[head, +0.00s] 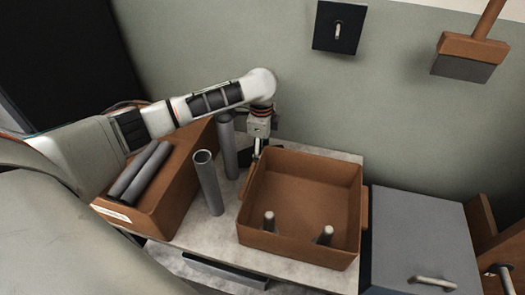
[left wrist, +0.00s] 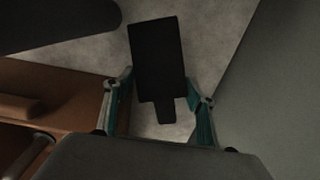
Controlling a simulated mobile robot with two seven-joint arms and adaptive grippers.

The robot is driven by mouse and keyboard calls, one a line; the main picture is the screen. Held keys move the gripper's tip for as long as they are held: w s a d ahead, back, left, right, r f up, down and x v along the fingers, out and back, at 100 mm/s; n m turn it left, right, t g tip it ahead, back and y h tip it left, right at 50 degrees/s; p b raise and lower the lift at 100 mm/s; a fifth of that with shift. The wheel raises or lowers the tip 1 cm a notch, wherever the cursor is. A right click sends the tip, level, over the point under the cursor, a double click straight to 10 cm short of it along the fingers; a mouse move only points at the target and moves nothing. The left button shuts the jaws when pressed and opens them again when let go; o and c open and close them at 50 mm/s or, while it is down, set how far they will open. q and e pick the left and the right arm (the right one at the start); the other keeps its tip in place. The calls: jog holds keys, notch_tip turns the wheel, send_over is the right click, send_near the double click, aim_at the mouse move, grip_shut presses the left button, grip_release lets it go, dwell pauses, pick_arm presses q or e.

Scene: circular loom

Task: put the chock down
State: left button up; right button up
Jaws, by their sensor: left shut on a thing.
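The chock (left wrist: 157,60) is a black flat block with a narrow tab, seen in the left wrist view against the pale table top. My left gripper (left wrist: 160,100) is shut on it, with the two teal fingers on either side of the tab. In the head view my left gripper (head: 257,147) points down just behind the back left corner of the brown tray. There the chock is mostly hidden by the gripper and the tray, and I cannot tell if it touches the table. My right gripper is not in view.
The brown tray (head: 300,163) holds two short pegs. Two grey tubes stand upright, one in front (head: 208,183) and one behind (head: 227,145). A brown bin (head: 180,190) with dark rods is at left. A grey cabinet (head: 420,235) is at right. A black plate (head: 338,27) is on the wall.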

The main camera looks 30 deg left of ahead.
pick_arm(q)
jog(key=o, duration=1.5)
jog(key=shift+f, duration=0.1)
